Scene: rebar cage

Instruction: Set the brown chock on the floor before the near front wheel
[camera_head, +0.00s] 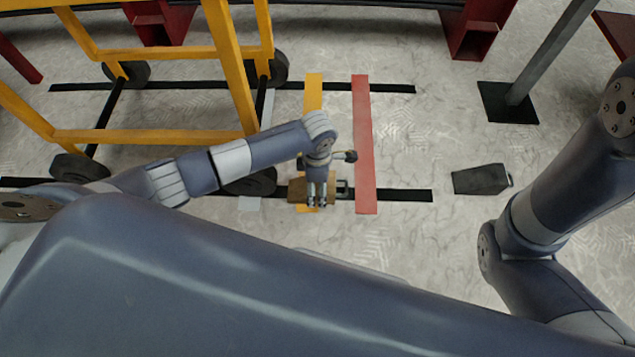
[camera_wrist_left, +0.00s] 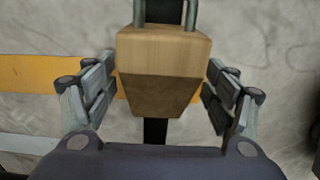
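The brown chock (camera_head: 296,189) is a wooden block with a dark handle at its right end, at or close to floor level. It lies just right of the near front wheel (camera_head: 262,182) of the yellow cart, with a small gap between them. My left gripper (camera_head: 316,203) points down over the chock. In the left wrist view, the chock (camera_wrist_left: 163,52) sits between the spread fingers (camera_wrist_left: 160,72), which come very close to its sides. Whether they touch it, I cannot tell. My right arm shows at the right, its gripper out of view.
A black chock (camera_head: 481,180) lies on the floor at the right. A yellow strip (camera_head: 313,92) and a red strip (camera_head: 363,140) cross black floor lines. The yellow cart frame (camera_head: 150,135) stands at the left. A post base (camera_head: 508,103) is farther right. Floor between red strip and black chock is clear.

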